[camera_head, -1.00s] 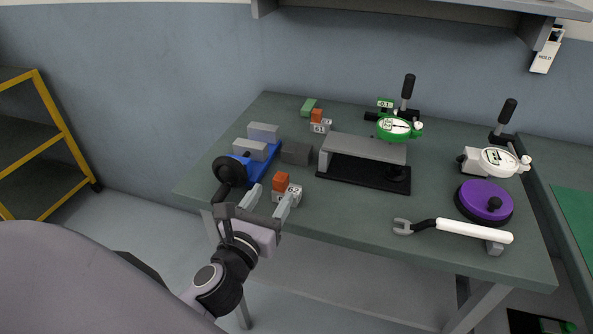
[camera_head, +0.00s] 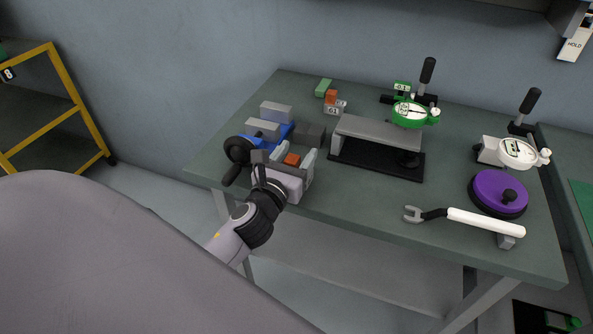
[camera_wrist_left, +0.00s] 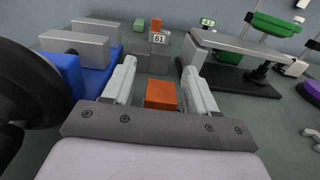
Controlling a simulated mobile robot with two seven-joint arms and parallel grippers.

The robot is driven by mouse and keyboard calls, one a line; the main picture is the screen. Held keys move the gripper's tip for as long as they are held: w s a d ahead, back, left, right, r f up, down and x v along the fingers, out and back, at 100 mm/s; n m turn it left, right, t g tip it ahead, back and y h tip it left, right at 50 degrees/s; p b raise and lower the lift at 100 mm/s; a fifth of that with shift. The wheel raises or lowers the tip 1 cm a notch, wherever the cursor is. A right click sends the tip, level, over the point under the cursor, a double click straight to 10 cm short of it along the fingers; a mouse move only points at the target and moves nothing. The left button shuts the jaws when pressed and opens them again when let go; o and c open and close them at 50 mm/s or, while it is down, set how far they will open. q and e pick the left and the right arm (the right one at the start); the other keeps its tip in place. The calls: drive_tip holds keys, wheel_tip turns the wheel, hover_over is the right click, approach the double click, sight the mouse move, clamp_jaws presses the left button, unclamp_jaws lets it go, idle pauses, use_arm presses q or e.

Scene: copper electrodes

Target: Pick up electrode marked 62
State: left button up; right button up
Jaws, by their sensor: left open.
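An orange electrode block (camera_head: 291,159) is near the front left of the bench. In the left wrist view its orange top (camera_wrist_left: 161,95) lies between my two fingers. Its number and lower part are hidden by my gripper. My left gripper (camera_head: 293,154) is open, with one finger on each side of the block; I cannot tell whether they touch it. Another orange electrode (camera_head: 331,97) stands farther back on a grey base marked 61 (camera_wrist_left: 159,38). My right gripper is not in view.
A blue vise (camera_head: 283,131) with grey jaws and a black handwheel (camera_head: 239,150) stands close to the left of my gripper. A dark block (camera_head: 309,134) and a grey bridge on a black plate (camera_head: 375,134) are behind and right. A wrench (camera_head: 470,220) lies front right.

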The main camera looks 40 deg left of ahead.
use_arm(q)
drive_tip(key=shift+c, duration=0.3)
clamp_jaws()
drive_tip(key=shift+r, duration=0.1)
